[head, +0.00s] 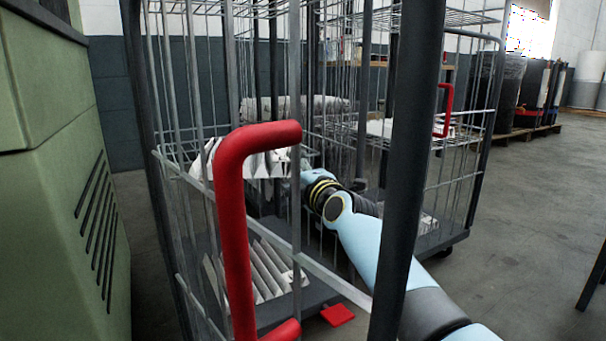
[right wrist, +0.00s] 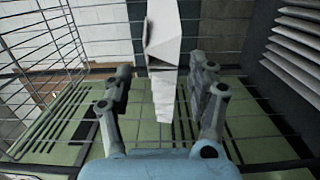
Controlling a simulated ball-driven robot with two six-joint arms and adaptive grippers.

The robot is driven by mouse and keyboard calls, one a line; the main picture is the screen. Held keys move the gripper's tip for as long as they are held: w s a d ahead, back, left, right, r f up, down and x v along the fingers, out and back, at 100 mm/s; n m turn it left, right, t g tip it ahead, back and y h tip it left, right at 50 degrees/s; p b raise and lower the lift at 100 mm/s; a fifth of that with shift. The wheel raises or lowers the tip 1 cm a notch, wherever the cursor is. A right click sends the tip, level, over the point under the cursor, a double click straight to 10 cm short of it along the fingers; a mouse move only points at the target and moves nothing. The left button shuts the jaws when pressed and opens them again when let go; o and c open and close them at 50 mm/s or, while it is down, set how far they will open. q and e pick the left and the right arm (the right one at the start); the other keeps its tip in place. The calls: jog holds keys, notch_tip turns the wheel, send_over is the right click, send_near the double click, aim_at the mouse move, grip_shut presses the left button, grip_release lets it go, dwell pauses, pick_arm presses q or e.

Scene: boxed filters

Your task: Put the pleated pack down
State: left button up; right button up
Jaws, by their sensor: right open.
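My right arm reaches from the lower right into the wire cage trolley (head: 296,225) in the head view. My right gripper (head: 306,172) is at the shelf, partly hidden by bars. White pleated packs (head: 268,162) lie on that shelf, partly behind the red handle. In the right wrist view my right gripper (right wrist: 161,80) is open, its two fingers apart. A white, folded-looking pack (right wrist: 166,42) shows between and beyond the fingers, with a gap visible on both sides. Whether it rests on the shelf cannot be told there. My left gripper is not in view.
More white pleated packs (head: 262,272) stand on the trolley's low deck. A red handle (head: 231,225) and dark posts (head: 409,170) stand close in front. A green cabinet (head: 62,200) is at the left. A second cage (head: 455,170) is behind. Open floor lies at right.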

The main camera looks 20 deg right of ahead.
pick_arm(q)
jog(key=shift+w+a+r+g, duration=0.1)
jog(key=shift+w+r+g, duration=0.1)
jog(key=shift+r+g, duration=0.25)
pick_arm(e)
jog(key=s, duration=0.5)
jog(key=shift+s+d, duration=0.15)
jog(key=shift+d, duration=0.15)
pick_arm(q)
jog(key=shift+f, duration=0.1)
pick_arm(e)
jog(key=shift+f, duration=0.1)
jog(key=s+d+f+m+g+h, duration=0.15)
jog(key=s+f+m, duration=0.25)
jog(key=s+f, duration=0.4)
jog(key=s+d+f+m+g+y, duration=0.1)
jog(key=s+f+m+g, duration=0.25)
jog(key=s+f, duration=0.55)
jog(key=s+d+f+m+g, duration=0.1)
jog(key=s+m, duration=0.4)
jog(key=s, duration=0.8)
jog(key=s+d+f+m+g+h, duration=0.1)
jog(key=s+m+g, duration=0.2)
jog(key=s, duration=1)
jog(key=m, duration=0.3)
jog(key=shift+s+d+f, duration=0.15)
jog(key=shift+s+d, duration=0.05)
